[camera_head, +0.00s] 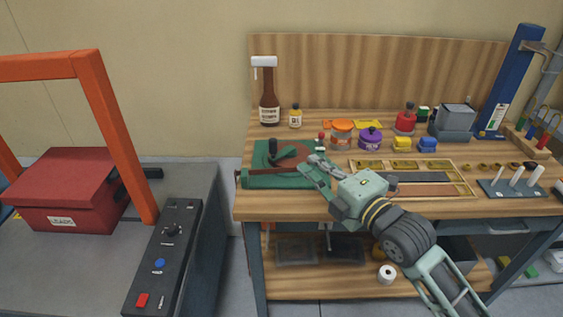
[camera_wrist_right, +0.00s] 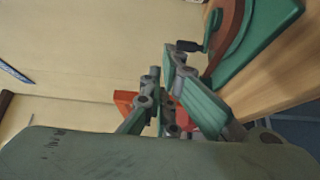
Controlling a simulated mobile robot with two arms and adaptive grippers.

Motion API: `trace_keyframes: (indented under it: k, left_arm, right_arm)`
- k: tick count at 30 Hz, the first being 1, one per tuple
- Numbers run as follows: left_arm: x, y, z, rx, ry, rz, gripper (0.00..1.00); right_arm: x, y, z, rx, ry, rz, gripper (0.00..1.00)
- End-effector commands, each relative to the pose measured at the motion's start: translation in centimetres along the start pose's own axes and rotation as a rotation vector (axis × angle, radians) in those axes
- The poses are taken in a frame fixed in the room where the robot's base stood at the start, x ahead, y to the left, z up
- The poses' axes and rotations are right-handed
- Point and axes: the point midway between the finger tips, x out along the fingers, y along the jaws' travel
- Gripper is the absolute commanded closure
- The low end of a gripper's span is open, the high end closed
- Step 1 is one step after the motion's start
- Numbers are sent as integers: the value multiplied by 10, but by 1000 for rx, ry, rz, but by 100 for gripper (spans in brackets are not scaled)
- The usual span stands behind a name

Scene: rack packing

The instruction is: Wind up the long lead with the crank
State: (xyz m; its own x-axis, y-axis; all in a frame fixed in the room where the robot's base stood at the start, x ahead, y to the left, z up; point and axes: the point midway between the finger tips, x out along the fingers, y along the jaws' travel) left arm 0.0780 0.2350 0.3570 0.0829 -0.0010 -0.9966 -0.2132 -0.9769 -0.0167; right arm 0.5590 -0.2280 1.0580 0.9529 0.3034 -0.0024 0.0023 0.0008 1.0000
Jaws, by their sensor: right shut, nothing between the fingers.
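The winder has a green base (camera_head: 262,180) at the left end of the bench, with a brown-red round part (camera_head: 290,154) on it and an upright dark crank handle (camera_head: 272,147). My right gripper (camera_head: 314,164) reaches in from the lower right, shut and empty, at the winder's right side, with the handle to its left. In the right wrist view the gripper's fingers (camera_wrist_right: 172,62) are close together. The winder's green base (camera_wrist_right: 268,38) and a dark knob (camera_wrist_right: 188,46) show beyond them at upper right. I cannot make out a long lead. My left gripper is out of view.
A brown bottle (camera_head: 268,105) stands behind the winder. A red box labelled LEADS (camera_head: 75,190) sits on the left under an orange frame (camera_head: 118,140).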

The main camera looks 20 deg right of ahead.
Motion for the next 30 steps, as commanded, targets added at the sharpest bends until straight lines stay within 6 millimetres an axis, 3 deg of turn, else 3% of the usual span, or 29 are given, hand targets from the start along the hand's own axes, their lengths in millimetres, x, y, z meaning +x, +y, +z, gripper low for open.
trace_keyframes:
  k: [3, 12, 20, 30]
  left_arm:
    - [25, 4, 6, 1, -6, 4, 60]
    - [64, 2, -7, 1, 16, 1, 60]
    - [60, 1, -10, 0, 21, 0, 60]
    - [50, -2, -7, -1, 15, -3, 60]
  right_arm:
    - [0, -25, 0, 0, 0, 0, 100]
    - [1, -63, 0, 0, 0, 0, 100]
    - [15, -61, 1, 3, -2, 3, 100]
    - [83, -60, 0, 4, 0, 2, 100]
